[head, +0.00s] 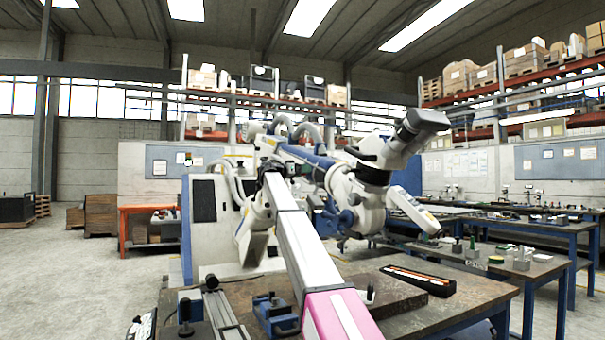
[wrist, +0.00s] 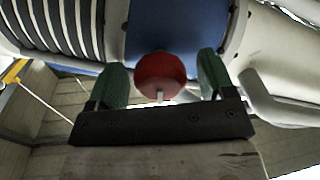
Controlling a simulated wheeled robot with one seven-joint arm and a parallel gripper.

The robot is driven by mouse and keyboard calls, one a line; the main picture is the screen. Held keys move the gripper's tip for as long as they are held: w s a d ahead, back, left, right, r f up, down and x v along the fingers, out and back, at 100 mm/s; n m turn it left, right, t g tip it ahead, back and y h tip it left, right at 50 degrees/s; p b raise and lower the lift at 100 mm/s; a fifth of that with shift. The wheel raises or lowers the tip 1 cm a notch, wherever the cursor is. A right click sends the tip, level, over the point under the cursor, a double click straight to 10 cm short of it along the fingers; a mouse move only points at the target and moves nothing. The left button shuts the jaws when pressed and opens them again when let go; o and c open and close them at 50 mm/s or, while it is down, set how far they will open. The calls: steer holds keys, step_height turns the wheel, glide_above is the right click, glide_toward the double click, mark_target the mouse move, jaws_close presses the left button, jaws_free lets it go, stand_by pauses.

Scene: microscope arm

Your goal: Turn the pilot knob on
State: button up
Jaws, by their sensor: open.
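The pilot knob (wrist: 160,76) is a round red knob with a small pale pointer at its lower edge in the wrist view. It sits against the blue and white microscope arm (wrist: 178,30). My gripper (wrist: 160,82) is open, with one green finger on each side of the knob. A gap shows between the knob and each finger. In the head view the white and blue microscope arm (head: 312,158) reaches right to a tilted microscope head. My gripper and the knob cannot be made out there, behind my own arm.
A ribbed hose (wrist: 50,22) runs at the upper left in the wrist view, and a white curved tube (wrist: 275,97) lies close right of the right finger. In the head view a workbench (head: 415,312) holds a black tray (head: 418,280) and a blue vise (head: 274,314).

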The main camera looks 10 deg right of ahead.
steer(key=c, duration=0.9)
steer(key=shift+n, duration=0.3)
steer(key=n, duration=1.6)
steer(key=shift+n, duration=0.3)
